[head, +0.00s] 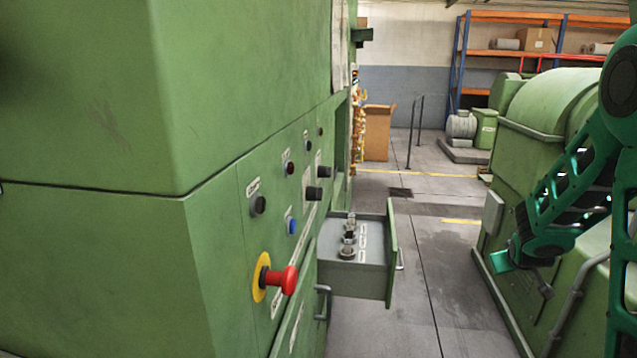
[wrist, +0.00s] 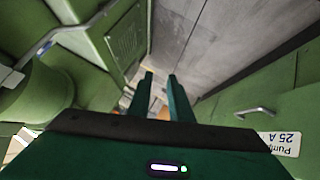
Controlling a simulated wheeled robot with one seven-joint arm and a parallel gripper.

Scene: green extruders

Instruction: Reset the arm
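My gripper (wrist: 160,76) shows in the wrist view as two dark green fingers with a gap between them and nothing in the gap. In the head view my teal arm is at the right edge, in front of the green machine on that side. The end of the arm (head: 503,262) hangs low there, apart from the control cabinet. An open drawer (head: 352,279) sticks out of the green cabinet (head: 215,240) on the left, with several small metal parts (head: 349,240) inside.
A red emergency button (head: 284,280) on a yellow disc juts from the cabinet, near black and blue knobs. A green machine (head: 560,100) stands at the right. A grey floor aisle (head: 430,285) lies between them. A cardboard box (head: 377,133) and shelves (head: 463,60) are at the back.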

